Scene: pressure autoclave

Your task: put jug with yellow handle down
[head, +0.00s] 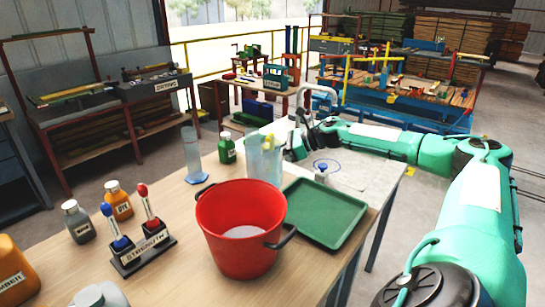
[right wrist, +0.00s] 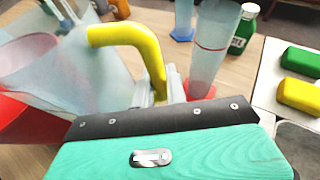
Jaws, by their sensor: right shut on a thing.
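The jug (head: 262,160) is a clear, pale blue vessel in the head view, behind the red bucket. In the right wrist view the jug (right wrist: 65,65) fills the left side, and its curved yellow handle (right wrist: 135,38) is at the top centre. My right gripper (head: 296,146) is at the jug's right side in the head view. In the right wrist view my right gripper (right wrist: 168,88) is shut on the yellow handle. The bucket hides the jug's base, so I cannot tell whether it touches the table. My left gripper is not in view.
The red bucket (head: 238,235) stands close in front of the jug, with a green tray (head: 325,212) to its right. A blue-based cylinder (head: 192,155) and green bottle (head: 227,148) stand behind. Free wood lies left of the bucket.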

